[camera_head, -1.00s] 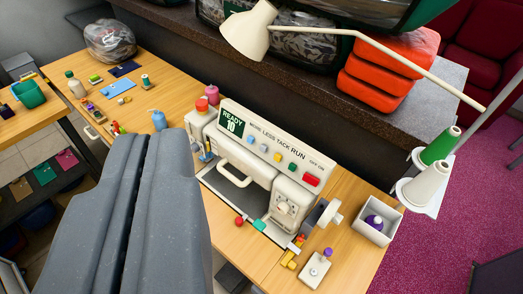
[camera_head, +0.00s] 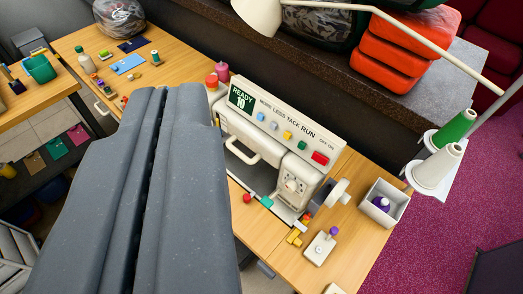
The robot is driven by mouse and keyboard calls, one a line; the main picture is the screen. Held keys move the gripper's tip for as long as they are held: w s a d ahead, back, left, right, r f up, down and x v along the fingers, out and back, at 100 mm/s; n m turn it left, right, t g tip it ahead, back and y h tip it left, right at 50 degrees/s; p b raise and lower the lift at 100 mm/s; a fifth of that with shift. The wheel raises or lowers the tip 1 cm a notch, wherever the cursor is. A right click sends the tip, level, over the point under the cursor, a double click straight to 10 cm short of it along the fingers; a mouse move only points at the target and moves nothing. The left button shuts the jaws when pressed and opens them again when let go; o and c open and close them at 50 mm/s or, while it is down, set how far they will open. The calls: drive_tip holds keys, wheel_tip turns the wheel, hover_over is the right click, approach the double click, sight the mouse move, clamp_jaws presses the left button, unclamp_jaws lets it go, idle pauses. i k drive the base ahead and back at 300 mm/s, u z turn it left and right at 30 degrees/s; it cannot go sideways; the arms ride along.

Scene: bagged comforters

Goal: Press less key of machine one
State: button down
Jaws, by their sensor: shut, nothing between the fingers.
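A cream sewing machine (camera_head: 262,158) stands on the wooden table, the only machine in view. Its sloped panel shows a dark green display (camera_head: 241,99) reading READY 10. A row of small coloured keys lies below printed labels. The less key (camera_head: 274,126) is a small pale key, second from the left, between a blue key (camera_head: 261,116) and a yellow key (camera_head: 287,135). My gripper (camera_head: 168,95) is a large grey shape at left, its two fingers shut together and empty. Its tips appear left of the machine, apart from the keys in the picture; the depth gap is unclear.
A cream lamp arm (camera_head: 430,60) crosses above the machine. Thread cones (camera_head: 455,128) stand at right. A white box (camera_head: 383,203) and a small pedal-like block (camera_head: 320,248) sit right of the machine. Pink and red-topped items (camera_head: 222,74) stand near the display end.

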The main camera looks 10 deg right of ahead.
sight(273, 126)
drive_tip(key=k, duration=1.35)
drive_tip(key=u, duration=0.45)
drive_tip(key=i, duration=1.75)
drive_tip(key=z, duration=0.45)
